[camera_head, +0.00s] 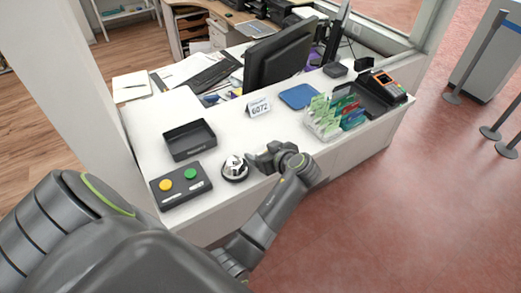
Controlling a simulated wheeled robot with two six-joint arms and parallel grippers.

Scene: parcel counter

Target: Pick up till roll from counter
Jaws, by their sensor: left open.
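My left gripper (262,158) is open over the front part of the white counter (228,128). Its fingers point left, just right of a silver call bell (235,166) on a dark base. I cannot make out a till roll anywhere on the counter; the gripper and wrist hide a small part of the surface. Whether anything is between the fingers is too small to tell. My right gripper is not in view.
A button box (181,186) and an empty black tray (188,140) stand left of the bell. A leaflet holder (335,117) and a card terminal (388,87) stand to the right. A number sign (258,107), a blue mat (299,96) and a monitor (280,55) are behind.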

